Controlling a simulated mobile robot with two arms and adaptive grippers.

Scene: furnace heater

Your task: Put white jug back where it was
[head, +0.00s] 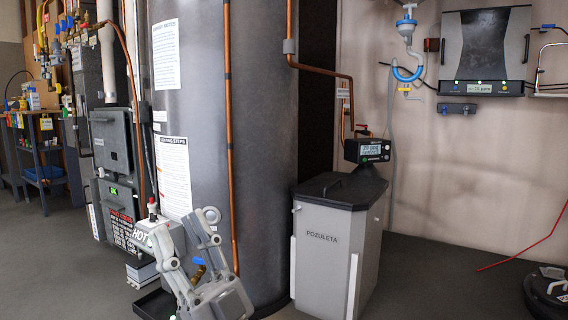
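I cannot make out a white jug in the head view. My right gripper (182,224) is at the lower middle, in front of the large grey cylindrical tank (262,150). Its two fingers point up and stand apart, with no object seen held between them. A white fitting with a red top and a "HOT" label (141,238) shows beside and partly behind its left finger. My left gripper is not in view.
A grey lidded bin marked POZULETA (322,262) stands right of the tank, with a small display unit (368,151) above it. A shelf (42,150) stands far left. A round black device (548,290) sits lower right.

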